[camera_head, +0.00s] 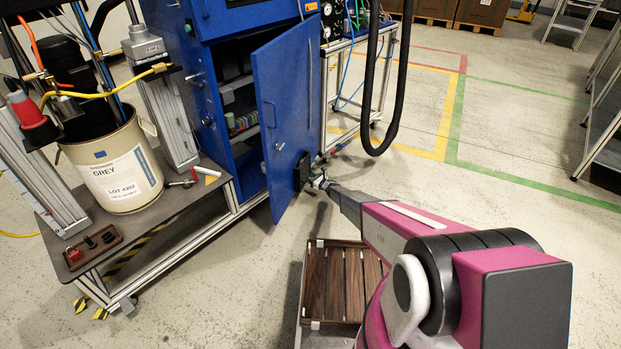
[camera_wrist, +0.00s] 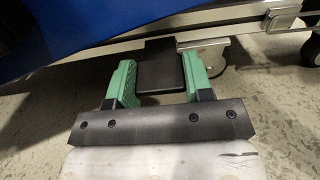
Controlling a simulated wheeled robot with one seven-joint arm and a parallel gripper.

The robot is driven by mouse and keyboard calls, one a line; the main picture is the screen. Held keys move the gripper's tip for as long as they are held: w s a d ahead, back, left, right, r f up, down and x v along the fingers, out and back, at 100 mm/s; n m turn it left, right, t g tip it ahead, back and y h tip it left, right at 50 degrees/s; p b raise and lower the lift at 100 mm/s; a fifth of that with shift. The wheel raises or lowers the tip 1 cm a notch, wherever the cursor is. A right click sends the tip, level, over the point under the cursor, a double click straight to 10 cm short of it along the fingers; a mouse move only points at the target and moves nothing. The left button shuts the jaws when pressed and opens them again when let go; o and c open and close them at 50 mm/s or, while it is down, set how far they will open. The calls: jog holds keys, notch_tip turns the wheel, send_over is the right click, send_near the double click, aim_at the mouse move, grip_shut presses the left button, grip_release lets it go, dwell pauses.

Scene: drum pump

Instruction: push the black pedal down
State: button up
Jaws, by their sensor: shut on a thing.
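The black pedal (camera_wrist: 161,76) is a flat dark plate in the middle of the wrist view, just below a blue panel. My gripper (camera_wrist: 159,68) has its two green fingers on either side of the pedal and is shut on it. In the head view my gripper (camera_head: 319,181) is at the lower right edge of the open blue cabinet door (camera_head: 284,115), low near the floor. A dark block (camera_head: 302,172) shows at that door edge; I cannot tell there whether it is the pedal.
The blue cabinet (camera_head: 217,90) stands open with shelves inside. Left is a cart with a drum (camera_head: 115,165) labelled GREY. A wooden slatted crate (camera_head: 314,282) lies below my arm. A black hose loop (camera_head: 376,140) hangs right of the door.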

jog(key=shift+f+t+y, duration=0.3)
jog(key=shift+f+y, duration=0.1)
jog(key=shift+f, duration=0.05)
jog(key=o, duration=1.3)
jog(key=shift+s+d, duration=0.1)
